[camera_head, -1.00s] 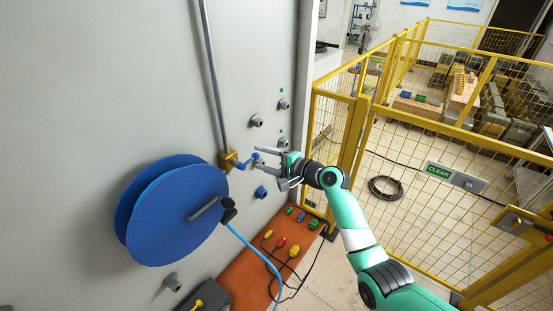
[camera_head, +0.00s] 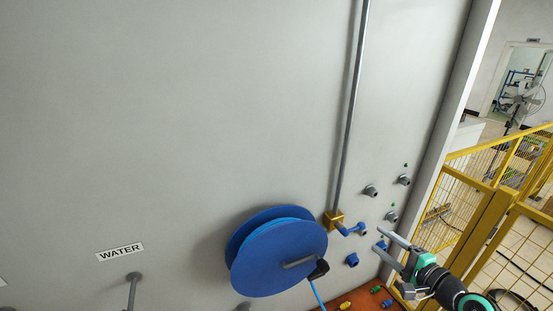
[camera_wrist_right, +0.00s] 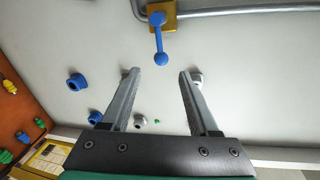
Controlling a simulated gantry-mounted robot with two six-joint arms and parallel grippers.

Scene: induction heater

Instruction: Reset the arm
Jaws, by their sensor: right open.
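My right gripper (camera_head: 379,240) is at the lower right of the head view, its two grey fingers spread and empty. Its tips point at the grey wall panel. The blue valve lever (camera_head: 352,229) on a brass block (camera_head: 334,219) is just left of the fingertips, apart from them. In the right wrist view the open fingers (camera_wrist_right: 159,75) have only panel between them. The blue lever (camera_wrist_right: 160,40) hangs beyond their tips there. My left gripper is not in view.
A large blue hose reel (camera_head: 277,258) is on the panel, left of the lever. Grey fittings (camera_head: 371,191) and a blue fitting (camera_head: 352,260) stick out near the gripper. A yellow fence (camera_head: 487,230) stands to the right. The panel's upper left is bare.

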